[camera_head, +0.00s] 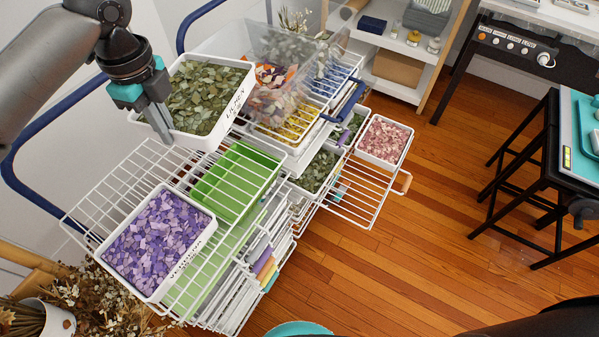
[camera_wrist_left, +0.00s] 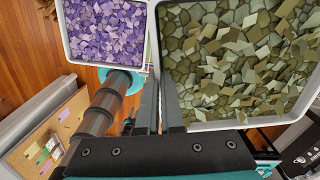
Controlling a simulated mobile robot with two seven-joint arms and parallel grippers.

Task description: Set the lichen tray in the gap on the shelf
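The lichen tray (camera_head: 245,95) is a white box filled with grey-green flakes, with a dark label on its front wall. In the head view it is at the upper left, above the back part of the wire shelf. My left gripper (camera_head: 162,128) is closed on its near-left rim; the wrist view shows the tray's white wall (camera_wrist_left: 230,124) beside the fingers. The wire shelf (camera_head: 108,187) has an empty stretch between the tray and a white tray of purple flakes (camera_head: 160,240). Whether the lichen tray touches the shelf is unclear. My right gripper is not visible.
A clear bin (camera_head: 290,50) of dried material stands right behind the lichen tray. Lower wire racks hold a pink-flake tray (camera_head: 384,141) and green-flake trays. A blue rail (camera_head: 45,135) runs along the left. Open wooden floor (camera_head: 400,265) lies to the right.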

